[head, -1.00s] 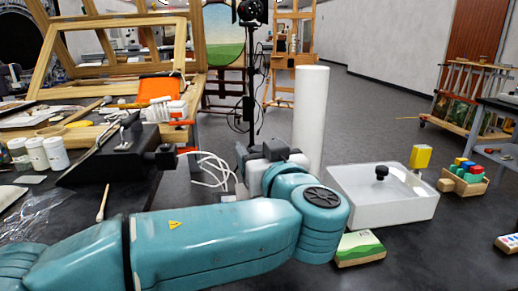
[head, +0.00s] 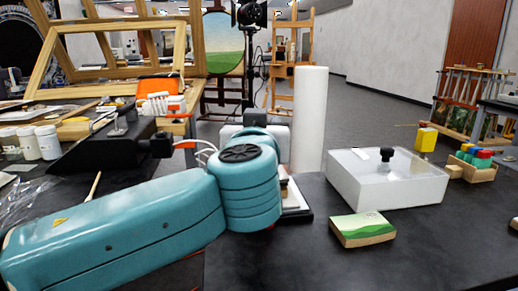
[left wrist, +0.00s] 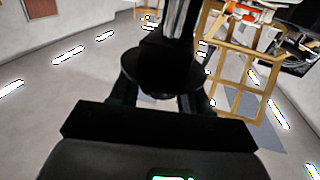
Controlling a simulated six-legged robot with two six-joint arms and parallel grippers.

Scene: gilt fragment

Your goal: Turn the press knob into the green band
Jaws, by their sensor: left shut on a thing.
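In the left wrist view a dark round disc (left wrist: 158,74), which looks like the press knob, sits between the fingers of my left gripper (left wrist: 160,88). A shiny post (left wrist: 173,20) runs away from the disc. The gripper is shut on this dark thing. In the head view the teal arm hides the fingers and knob. A white base with a black edge (head: 297,201), perhaps the press, shows partly behind the arm. I cannot see the green band or a pointer. My right gripper is in neither view.
A tall white cylinder (head: 310,120) stands behind the arm. To the right are a white box (head: 385,185) with a black knob on top and a green-topped block (head: 362,229). A black sloped device (head: 95,150) stands left.

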